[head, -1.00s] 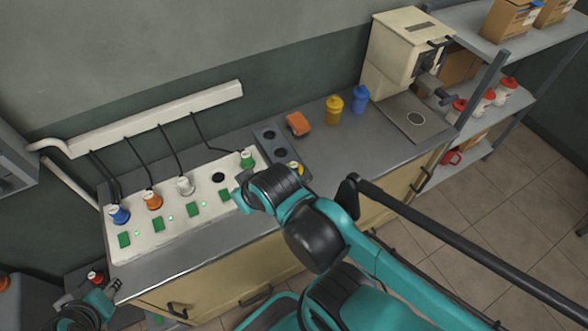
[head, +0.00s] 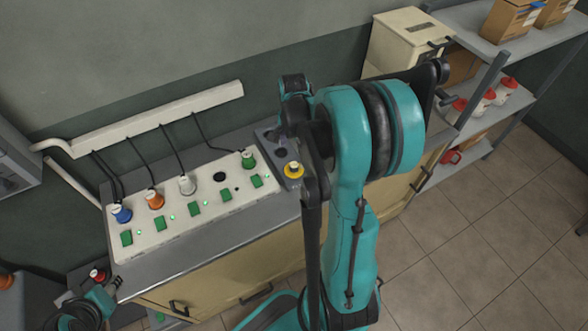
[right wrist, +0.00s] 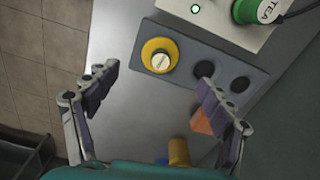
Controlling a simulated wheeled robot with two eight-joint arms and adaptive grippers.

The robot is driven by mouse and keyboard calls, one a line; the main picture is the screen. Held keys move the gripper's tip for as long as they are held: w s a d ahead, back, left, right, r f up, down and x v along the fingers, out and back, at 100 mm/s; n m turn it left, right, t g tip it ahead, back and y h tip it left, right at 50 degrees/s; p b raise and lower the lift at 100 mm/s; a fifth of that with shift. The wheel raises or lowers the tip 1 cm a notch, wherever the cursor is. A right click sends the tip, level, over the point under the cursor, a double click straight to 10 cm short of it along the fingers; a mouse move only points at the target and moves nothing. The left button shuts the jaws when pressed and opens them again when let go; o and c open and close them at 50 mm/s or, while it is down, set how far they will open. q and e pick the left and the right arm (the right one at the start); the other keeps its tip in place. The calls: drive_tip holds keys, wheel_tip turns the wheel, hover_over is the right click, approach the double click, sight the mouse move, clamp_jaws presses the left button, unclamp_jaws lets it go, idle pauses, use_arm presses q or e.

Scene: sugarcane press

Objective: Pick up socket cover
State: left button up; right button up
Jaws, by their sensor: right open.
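A yellow round cover with a pale centre (head: 293,170) sits at the front end of a grey holder (head: 266,140) beside the socket panel. In the right wrist view the cover (right wrist: 160,55) lies just beyond and between the fingertips. My right gripper (right wrist: 157,80) is open and empty, its fingers apart, not touching the cover. In the head view the right gripper (head: 288,122) is partly hidden by its own arm, over the holder's back end. Part of my left arm's end (head: 98,300) shows at the bottom left; its fingers are unclear.
The white socket panel (head: 150,240) carries blue, orange, white and green plugs, one bare dark socket (head: 219,177) and green switches. In the right wrist view an orange object (right wrist: 202,122) and a yellow container (right wrist: 178,152) stand near the right finger. A cream machine (head: 405,42) is behind.

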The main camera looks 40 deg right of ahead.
sight(293, 166)
drive_tip(key=shift+s+d+f+m, duration=0.1)
drive_tip(key=shift+d+f+m, duration=0.2)
drive_tip(key=shift+d+f, duration=0.15)
drive_tip(key=shift+f, duration=0.3)
drive_tip(key=f+b, duration=0.1)
drive_tip(key=f, duration=0.1)
drive_tip(key=f+b, duration=0.1)
drive_tip(key=f, duration=0.1)
drive_tip(key=f+b, duration=0.1)
drive_tip(key=f, duration=0.2)
drive_tip(key=shift+w+a+f, duration=0.1)
drive_tip(key=shift+w+a, duration=0.15)
drive_tip(key=shift+w, duration=0.05)
drive_tip(key=shift+c, duration=0.9)
drive_tip(key=c, duration=1)
drive_tip(key=shift+s+a, duration=0.15)
clamp_jaws()
